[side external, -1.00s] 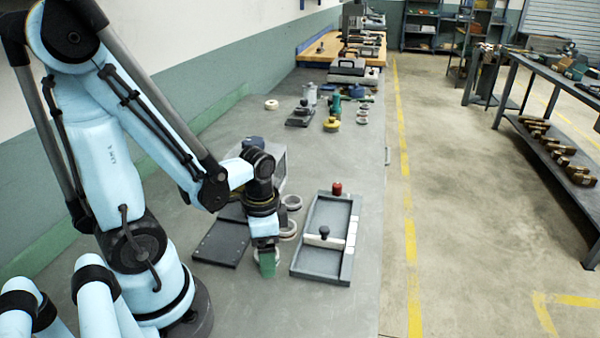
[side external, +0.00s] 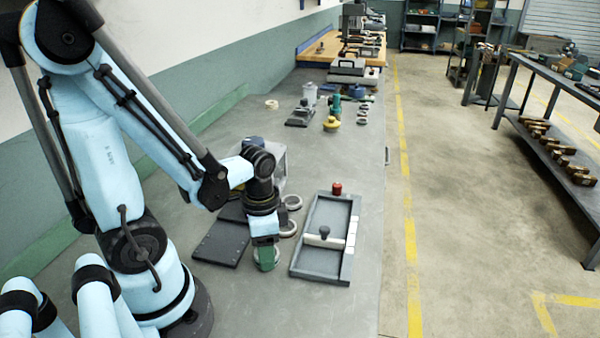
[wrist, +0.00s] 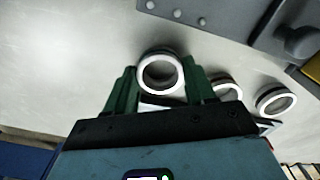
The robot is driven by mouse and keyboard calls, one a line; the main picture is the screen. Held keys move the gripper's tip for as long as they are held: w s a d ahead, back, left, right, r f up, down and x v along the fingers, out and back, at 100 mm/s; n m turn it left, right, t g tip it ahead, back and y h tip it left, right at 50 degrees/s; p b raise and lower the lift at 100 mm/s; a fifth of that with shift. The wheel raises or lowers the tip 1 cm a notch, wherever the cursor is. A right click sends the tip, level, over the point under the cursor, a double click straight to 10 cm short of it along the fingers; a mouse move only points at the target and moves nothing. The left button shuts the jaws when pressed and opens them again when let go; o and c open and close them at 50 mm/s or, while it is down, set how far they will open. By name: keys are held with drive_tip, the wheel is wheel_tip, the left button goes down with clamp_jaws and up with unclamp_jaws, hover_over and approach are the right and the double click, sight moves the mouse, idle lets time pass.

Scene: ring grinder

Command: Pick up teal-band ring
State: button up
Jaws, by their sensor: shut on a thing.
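A pale ring (wrist: 160,93) with a dark inside edge sits between the two green fingers of my gripper (wrist: 161,88) in the wrist view. The gripper is shut on it, one finger at each side. In the side view my gripper (side external: 266,258) points down at the grey bench, and parts of the ring (side external: 277,256) show beside the green finger. I cannot make out a teal band on it. Two similar rings lie nearby, a middle ring (side external: 289,235) and a far ring (side external: 292,208); both also show at the right in the wrist view.
A grey tray (side external: 312,272) with a black knob lies just right of the gripper, with a red-topped piece (side external: 337,188) at its far end. A dark plate (side external: 220,244) lies to the left. A grey machine (side external: 278,165) stands behind. The near bench is clear.

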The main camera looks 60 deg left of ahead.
drive_tip(key=shift+r, duration=2)
drive_tip(key=s+d+r, duration=0.4)
drive_tip(key=d+r, duration=0.3)
drive_tip(key=d, duration=0.4)
drive_tip(key=w+d+n, duration=0.5)
drive_tip(key=w+n, duration=0.1)
drive_tip(key=n, duration=0.3)
drive_tip(key=w+a+f, duration=0.2)
drive_tip(key=a, duration=0.1)
drive_tip(key=w+a+f, duration=0.2)
drive_tip(key=a, duration=0.1)
drive_tip(key=w+a+f, duration=0.2)
drive_tip(key=w+a, duration=0.1)
drive_tip(key=shift+a+f, duration=0.2)
drive_tip(key=shift+a, duration=0.15)
drive_tip(key=shift+f, duration=2)
